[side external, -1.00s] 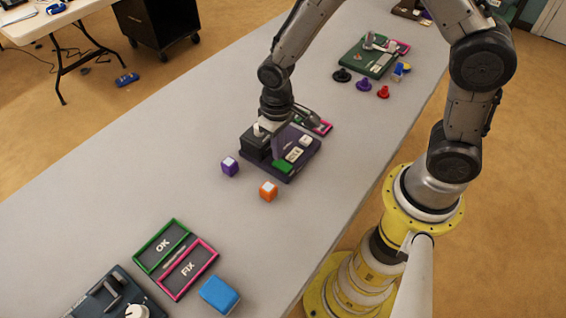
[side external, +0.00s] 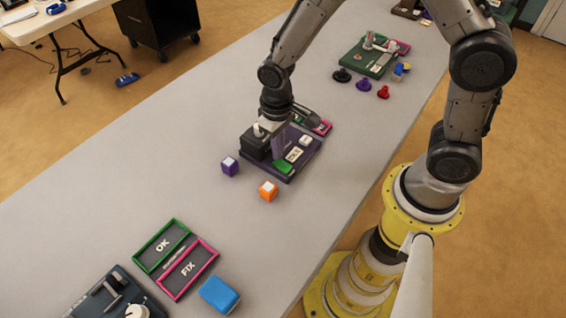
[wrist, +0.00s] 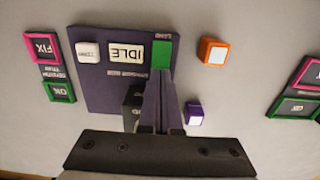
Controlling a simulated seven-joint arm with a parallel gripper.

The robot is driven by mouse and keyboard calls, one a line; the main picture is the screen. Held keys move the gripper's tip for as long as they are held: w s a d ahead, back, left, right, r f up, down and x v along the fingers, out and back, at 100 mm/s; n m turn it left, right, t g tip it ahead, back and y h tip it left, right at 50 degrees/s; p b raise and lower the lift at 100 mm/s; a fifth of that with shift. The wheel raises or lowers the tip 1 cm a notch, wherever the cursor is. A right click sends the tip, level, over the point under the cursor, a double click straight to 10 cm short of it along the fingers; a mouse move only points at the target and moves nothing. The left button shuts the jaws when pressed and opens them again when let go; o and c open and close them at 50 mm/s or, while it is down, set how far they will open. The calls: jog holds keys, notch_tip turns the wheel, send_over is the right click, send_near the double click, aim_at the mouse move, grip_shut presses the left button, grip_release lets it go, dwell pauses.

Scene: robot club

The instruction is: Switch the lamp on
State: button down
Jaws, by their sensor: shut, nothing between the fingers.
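A dark purple panel (side external: 304,161) lies on the grey table under my gripper (side external: 280,156). In the wrist view, the panel (wrist: 100,88) carries a white button (wrist: 87,52), a plate reading IDLE (wrist: 126,53) and a green strip (wrist: 161,53) with a small label too blurred to read surely. The fingers partly hide the black box (wrist: 130,97).
A purple cube (side external: 229,166) and an orange cube (side external: 268,191) stand close to the panel. Green OK and pink FIX trays (side external: 188,270) and a blue block (side external: 219,295) lie nearer the camera. Another green device (side external: 362,58) stands far off.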

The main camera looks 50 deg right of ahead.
jog(key=shift+f, duration=0.95)
dwell(0.7)
jog(key=shift+r, duration=3.55)
jog(key=s+d+r+m+t, duration=0.1)
jog(key=s+d+r+t, duration=0.15)
jog(key=r, duration=0.55)
jog(key=s+d+r+t, duration=0.1)
jog(key=d+r+t, duration=0.15)
jog(key=r, duration=0.55)
jog(key=s+d+r+n, duration=0.1)
jog(key=s+d, duration=0.1)
jog(key=s, duration=1.1)
jog(key=shift+s+d+r+t, duration=0.15)
jog(key=shift+d+r+t, duration=0.1)
jog(key=shift+r+t, duration=0.1)
